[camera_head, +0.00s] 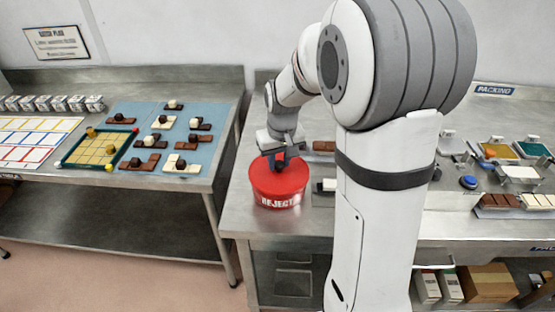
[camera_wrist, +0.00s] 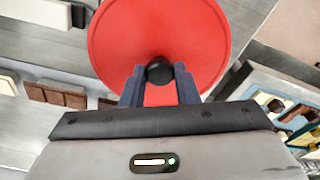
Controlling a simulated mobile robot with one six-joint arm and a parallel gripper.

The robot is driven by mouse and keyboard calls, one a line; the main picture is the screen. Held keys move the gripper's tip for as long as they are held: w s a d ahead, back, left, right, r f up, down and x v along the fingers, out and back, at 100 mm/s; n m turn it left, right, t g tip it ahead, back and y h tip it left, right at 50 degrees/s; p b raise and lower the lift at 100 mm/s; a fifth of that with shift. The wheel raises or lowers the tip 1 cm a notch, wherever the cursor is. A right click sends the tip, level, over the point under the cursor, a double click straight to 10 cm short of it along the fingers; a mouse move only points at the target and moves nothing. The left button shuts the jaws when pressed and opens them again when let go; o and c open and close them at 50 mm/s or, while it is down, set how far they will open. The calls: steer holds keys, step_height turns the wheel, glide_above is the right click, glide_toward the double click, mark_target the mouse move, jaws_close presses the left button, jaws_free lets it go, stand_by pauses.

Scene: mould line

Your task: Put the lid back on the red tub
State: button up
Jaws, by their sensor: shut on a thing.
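The red tub (camera_head: 279,201), marked REJECT in white, stands upright near the left end of the right-hand steel bench. The round red lid (camera_head: 293,178) is over its top in the head view. I see no clear gap between lid and tub, but cannot tell whether the lid is fully seated. My gripper (camera_head: 280,161) points down at the lid's middle. In the wrist view, my gripper (camera_wrist: 159,82) is shut on the lid's black knob (camera_wrist: 159,72), with the red lid (camera_wrist: 160,28) filling the upper middle. The tub is hidden beneath it there.
Chocolate pieces (camera_wrist: 56,94) lie on the bench beside the tub. A left-hand bench holds a blue mat (camera_head: 205,118) with several chocolate pieces and a green-edged tray (camera_head: 75,163). A floor gap separates the benches. My arm hides the right bench's middle.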

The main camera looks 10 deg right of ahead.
stand_by(0.4)
steer(key=o, duration=1)
steer(key=shift+o, duration=0.6)
steer(key=o, duration=0.4)
steer(key=shift+s+r+p, duration=0.1)
steer(key=shift+r+p, duration=2.3)
steer(key=shift+r, duration=1.15)
steer(key=shift+c, duration=0.2)
jaws_close()
